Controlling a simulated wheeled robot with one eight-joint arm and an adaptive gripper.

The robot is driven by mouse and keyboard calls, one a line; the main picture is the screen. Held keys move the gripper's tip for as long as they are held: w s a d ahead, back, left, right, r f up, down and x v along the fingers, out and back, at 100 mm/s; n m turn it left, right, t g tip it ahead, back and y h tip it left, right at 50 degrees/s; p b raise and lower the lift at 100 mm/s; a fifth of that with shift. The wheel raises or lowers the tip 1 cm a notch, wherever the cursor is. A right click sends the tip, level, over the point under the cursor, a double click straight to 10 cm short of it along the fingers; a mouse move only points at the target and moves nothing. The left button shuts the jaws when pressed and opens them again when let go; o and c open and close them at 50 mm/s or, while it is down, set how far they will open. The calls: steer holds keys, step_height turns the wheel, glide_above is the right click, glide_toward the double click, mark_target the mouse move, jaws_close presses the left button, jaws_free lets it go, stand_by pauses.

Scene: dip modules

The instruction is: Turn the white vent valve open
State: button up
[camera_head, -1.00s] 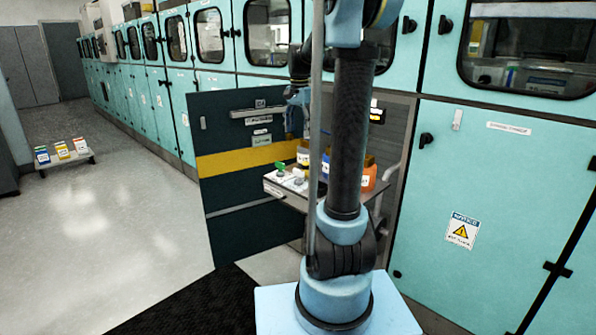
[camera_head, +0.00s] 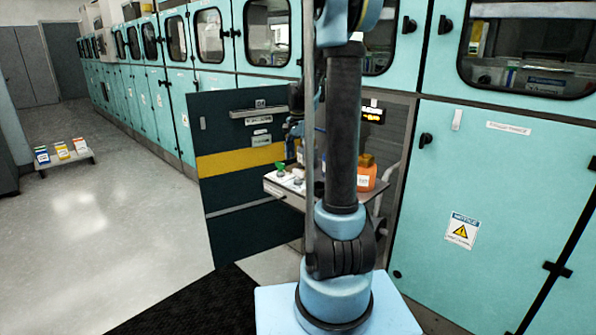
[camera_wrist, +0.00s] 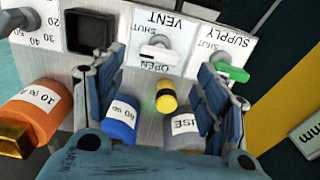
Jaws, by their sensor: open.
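The white vent valve (camera_wrist: 160,53) is on a pale panel at the upper middle of the wrist view, with VENT, SHUT and OPEN lettering around it. Its handle lies roughly across the picture. My gripper (camera_wrist: 161,70) is open, one blue finger on each side of the valve and apart from it. Nothing is between the fingertips that they grip. In the head view my gripper (camera_head: 294,132) is over the panel, partly hidden behind my arm. The vent valve there is small and hard to make out.
A green supply valve (camera_wrist: 232,72) sits close to the right finger. Orange (camera_wrist: 38,112), blue (camera_wrist: 120,120), yellow-capped and grey bottles stand nearby. A dark door (camera_head: 240,220) stands left of the shelf.

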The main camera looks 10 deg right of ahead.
mark_target(298, 170)
steer(key=shift+f, duration=2.8)
steer(key=c, duration=1)
